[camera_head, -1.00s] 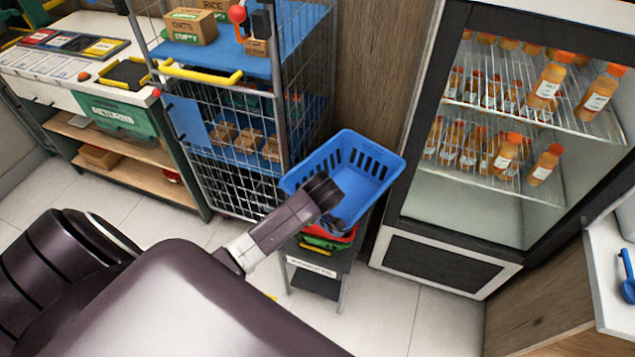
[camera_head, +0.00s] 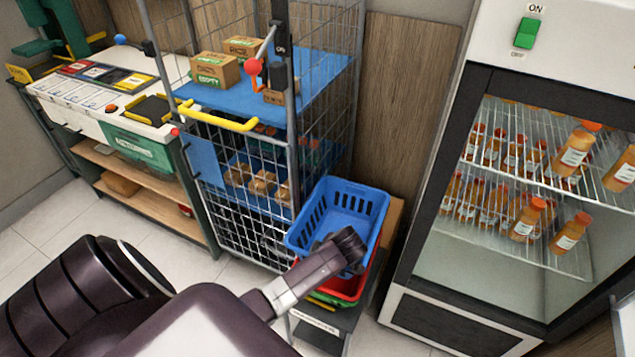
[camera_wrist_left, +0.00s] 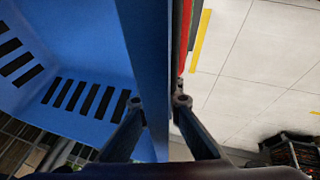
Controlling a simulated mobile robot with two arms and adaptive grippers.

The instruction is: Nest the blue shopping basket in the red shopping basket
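The blue shopping basket (camera_head: 318,239) is open side up over the red shopping basket (camera_head: 349,287), covering most of it. The red basket's rim shows at the lower right, just below the blue one. I cannot tell whether the two touch or how far the blue one sits inside. My left gripper (camera_head: 342,262) is at the blue basket's near wall. In the left wrist view, its two fingers (camera_wrist_left: 158,102) close on either side of the blue wall (camera_wrist_left: 146,50). A red strip shows beside that wall. My right gripper is not in view.
Under the red basket are a green one (camera_head: 326,298) and a dark labelled stand (camera_head: 318,337). A wire cage cart (camera_head: 240,212) stands close on the left. A fridge with orange bottles (camera_head: 440,318) stands on the right. Floor (camera_head: 150,240) is clear at left.

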